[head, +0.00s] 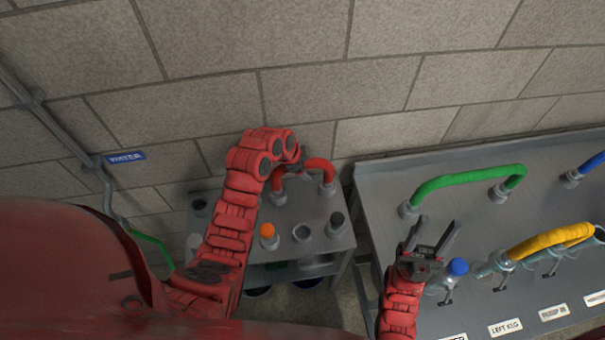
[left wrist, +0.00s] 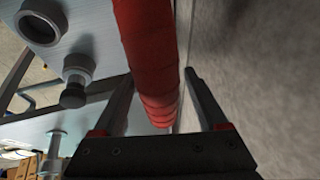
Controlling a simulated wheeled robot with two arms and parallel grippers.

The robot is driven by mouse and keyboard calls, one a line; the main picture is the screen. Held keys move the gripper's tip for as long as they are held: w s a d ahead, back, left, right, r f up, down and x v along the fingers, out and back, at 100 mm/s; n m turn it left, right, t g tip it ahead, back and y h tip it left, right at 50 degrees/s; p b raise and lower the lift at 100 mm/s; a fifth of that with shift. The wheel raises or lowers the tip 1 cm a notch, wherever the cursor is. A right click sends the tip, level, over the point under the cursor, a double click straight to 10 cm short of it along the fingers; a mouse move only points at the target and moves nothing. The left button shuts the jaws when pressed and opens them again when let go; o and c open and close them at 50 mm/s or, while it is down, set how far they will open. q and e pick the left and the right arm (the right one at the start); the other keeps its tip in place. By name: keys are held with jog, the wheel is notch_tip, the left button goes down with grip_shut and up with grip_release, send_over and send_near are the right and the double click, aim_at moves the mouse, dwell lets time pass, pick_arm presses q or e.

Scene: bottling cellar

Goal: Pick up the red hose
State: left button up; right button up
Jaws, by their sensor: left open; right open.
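The red hose (head: 319,164) is a short arch on the far part of a grey bench by the wall, its ends in grey couplings. My left gripper (head: 298,167) is at the arch, partly hidden by its own wrist in the head view. In the left wrist view the red hose (left wrist: 148,45) runs between the two open fingers of my left gripper (left wrist: 160,78). I cannot tell whether either finger touches it. My right gripper (head: 436,226) is open and empty above the left part of the larger counter, away from the red hose.
The small bench (head: 289,213) also holds an orange-capped fitting (head: 268,231) and several grey and black ones. The larger counter (head: 389,183) carries a green hose (head: 465,178), a yellow hose (head: 550,240), a blue hose (head: 594,163) and a blue cap (head: 457,267). The block wall stands close behind.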

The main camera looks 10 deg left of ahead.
pick_arm(q)
jog(key=shift+w+f, duration=0.1)
jog(key=shift+f, duration=0.2)
jog(key=shift+c, duration=0.2)
grip_shut()
jog(key=shift+d+r, duration=0.1)
jog(key=shift+r, duration=0.1)
